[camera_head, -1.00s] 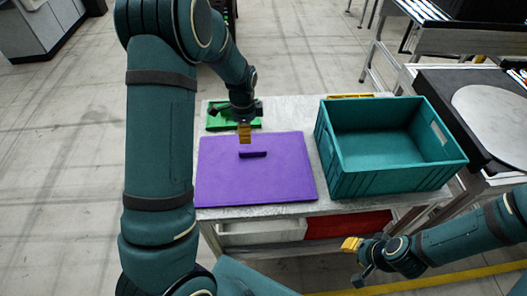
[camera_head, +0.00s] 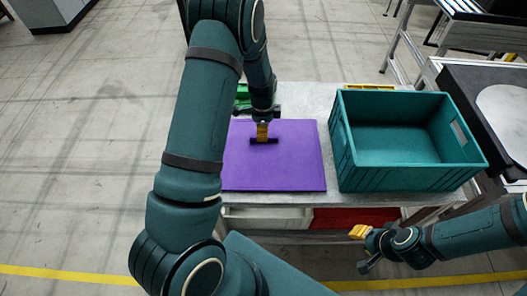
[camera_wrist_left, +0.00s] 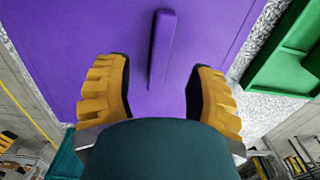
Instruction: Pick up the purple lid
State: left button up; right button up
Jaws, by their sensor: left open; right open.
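The purple lid (camera_head: 270,168) lies flat on the grey table, left of the teal crate. A raised bar handle (camera_wrist_left: 162,48) stands at its middle. My left gripper (camera_head: 263,138) is over the lid at the handle, pointing down. In the left wrist view its yellow fingers (camera_wrist_left: 160,90) are open, with the handle between and beyond them. I cannot tell whether the fingers touch the lid. My right gripper (camera_head: 358,236) is open and empty, in front of the table at the right, away from the lid.
The empty teal crate (camera_head: 343,165) stands on the table right of the lid. A green object (camera_head: 242,97) lies behind the lid, partly hidden by my left arm. White and red bins (camera_head: 355,217) are below the tabletop. A black bench is at the far right.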

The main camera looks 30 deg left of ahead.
aim_at(264, 150)
pick_arm(q)
notch_tip(264, 150, down, 4)
jog(key=shift+w+d+f, duration=0.1)
jog(key=shift+d+f, duration=0.05)
grip_shut()
dwell(0.3)
